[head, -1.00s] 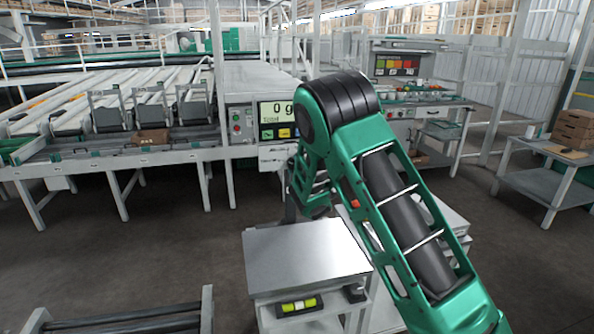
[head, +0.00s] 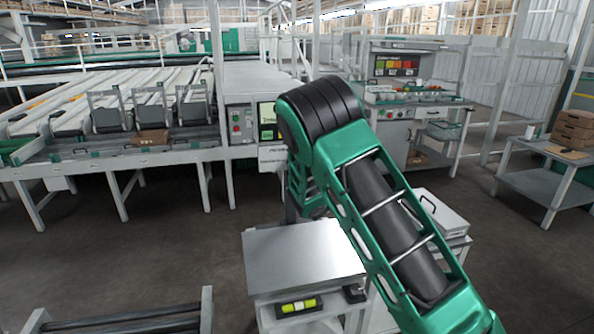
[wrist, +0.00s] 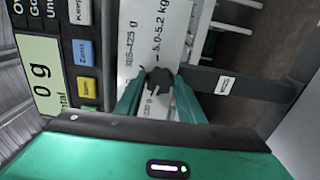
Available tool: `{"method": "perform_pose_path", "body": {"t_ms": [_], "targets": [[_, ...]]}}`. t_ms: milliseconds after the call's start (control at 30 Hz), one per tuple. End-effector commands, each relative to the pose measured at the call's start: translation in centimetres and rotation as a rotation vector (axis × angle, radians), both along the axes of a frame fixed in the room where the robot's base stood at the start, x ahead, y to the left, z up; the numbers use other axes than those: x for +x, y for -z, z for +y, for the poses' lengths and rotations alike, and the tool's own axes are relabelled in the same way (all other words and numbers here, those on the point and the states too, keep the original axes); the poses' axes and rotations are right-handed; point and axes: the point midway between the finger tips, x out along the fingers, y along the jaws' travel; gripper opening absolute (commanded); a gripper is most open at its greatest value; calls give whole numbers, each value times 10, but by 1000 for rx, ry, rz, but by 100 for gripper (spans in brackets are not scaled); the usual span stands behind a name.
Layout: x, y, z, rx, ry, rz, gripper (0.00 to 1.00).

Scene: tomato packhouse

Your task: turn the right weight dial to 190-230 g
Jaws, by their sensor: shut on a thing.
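In the wrist view, turned on its side, a black dial (wrist: 158,77) sits on a white panel (wrist: 140,35). My gripper (wrist: 158,95) is shut on it, with one green finger on either side. Small weight ranges are printed around the dial; "5.0-5.2 kg" is readable, while others are small or partly covered. The dial's pointer setting cannot be read clearly. A scale display (wrist: 41,75) beside the panel reads 0 g. In the head view my arm hides the dial, the gripper and most of the display (head: 268,119).
Blue (wrist: 85,52) and yellow (wrist: 87,88) buttons lie close to the fingers. A dark bar with a white label (wrist: 224,85) runs off to the right. In the head view, a metal-topped stand (head: 300,255) is in front, and a grading line (head: 110,165) extends left.

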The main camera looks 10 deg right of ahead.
Motion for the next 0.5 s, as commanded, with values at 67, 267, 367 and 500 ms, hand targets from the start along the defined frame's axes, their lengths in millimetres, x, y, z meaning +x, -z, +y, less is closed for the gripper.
{"method": "perform_pose_path", "body": {"t_ms": [67,267,367,500], "targets": [[-1,4,3,3,-3,8,12],[-1,5,3,4,-4,8,49],[-1,4,2,3,-3,6,53],[-1,2,2,3,-2,4,53]]}}
